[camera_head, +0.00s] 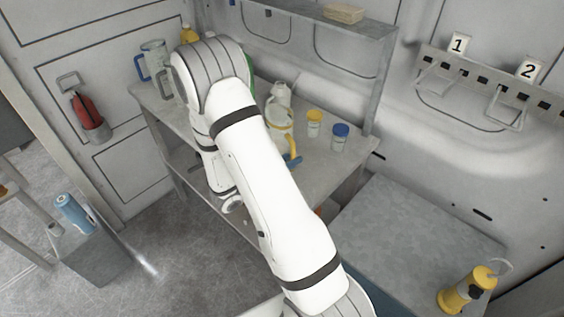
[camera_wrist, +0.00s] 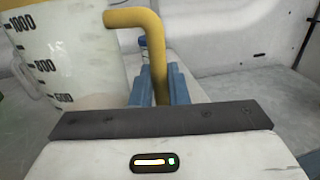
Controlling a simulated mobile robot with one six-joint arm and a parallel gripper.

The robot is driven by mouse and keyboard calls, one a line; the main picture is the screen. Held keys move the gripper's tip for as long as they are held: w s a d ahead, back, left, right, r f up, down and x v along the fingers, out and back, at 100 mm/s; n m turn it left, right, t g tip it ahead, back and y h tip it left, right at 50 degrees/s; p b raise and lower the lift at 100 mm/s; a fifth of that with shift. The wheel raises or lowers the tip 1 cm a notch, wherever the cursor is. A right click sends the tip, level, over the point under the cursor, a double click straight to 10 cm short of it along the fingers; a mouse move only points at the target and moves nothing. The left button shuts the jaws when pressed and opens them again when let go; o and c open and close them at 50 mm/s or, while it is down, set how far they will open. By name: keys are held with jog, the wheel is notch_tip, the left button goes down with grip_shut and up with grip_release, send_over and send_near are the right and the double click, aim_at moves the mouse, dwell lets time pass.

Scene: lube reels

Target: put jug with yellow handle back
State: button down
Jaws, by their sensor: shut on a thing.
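The jug with the yellow handle (camera_wrist: 75,60) fills the left of the wrist view; it is whitish with dark volume marks. Its yellow handle (camera_wrist: 152,45) runs down between the blue fingers of my gripper (camera_wrist: 160,85), which is shut on it. In the head view the jug (camera_head: 280,137) shows at the workbench, partly hidden behind my arm, with the yellow handle (camera_head: 292,145) and a blue fingertip (camera_head: 293,161) at its right. I cannot tell whether the jug touches the bench.
The grey workbench (camera_head: 335,165) also holds a yellow-lidded jar (camera_head: 314,122), a blue-lidded jar (camera_head: 340,136), a white bottle (camera_head: 281,92) and a blue-handled jug (camera_head: 153,60). A shelf (camera_head: 330,38) hangs above. Numbered hooks (camera_head: 490,80) are on the right wall.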

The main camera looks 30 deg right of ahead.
jog(key=shift+f, duration=0.15)
jog(key=c, duration=1.4)
grip_release()
